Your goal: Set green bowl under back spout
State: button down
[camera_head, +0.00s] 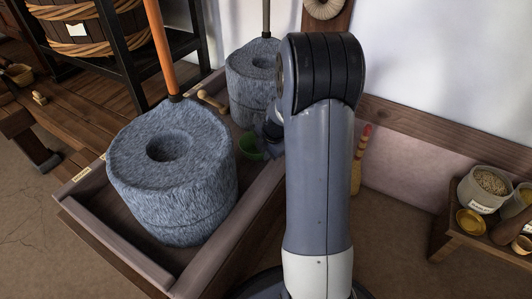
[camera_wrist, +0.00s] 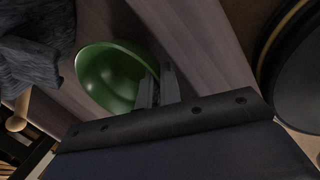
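The green bowl (camera_head: 250,149) is in the wooden trough between the two stone querns, partly hidden by my arm; it also shows in the wrist view (camera_wrist: 103,75). My gripper (camera_wrist: 157,84) is at the bowl's rim, its two fingers close together, one over the inside and one outside. It appears shut on the rim. The back quern (camera_head: 250,75) stands behind the bowl and the front quern (camera_head: 200,205) stands to its left and nearer. I cannot make out the back spout. Whether the bowl touches the trough floor is unclear.
The trough has a raised wooden rim (camera_head: 222,246). A wooden peg with a rounded end (camera_head: 211,101) lies between the querns. An orange pole (camera_head: 161,48) rises by the front quern. A low table at right holds a grain pot (camera_head: 482,187).

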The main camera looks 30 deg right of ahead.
jog(key=c, duration=1.9)
grip_release()
jog(key=shift+r+p, duration=0.2)
jog(key=shift+p, duration=0.15)
jog(key=p+v, duration=0.3)
jog(key=v, duration=0.8)
jog(key=shift+r, duration=0.4)
jog(key=shift+s+d, duration=0.1)
jog(key=shift+d, duration=0.1)
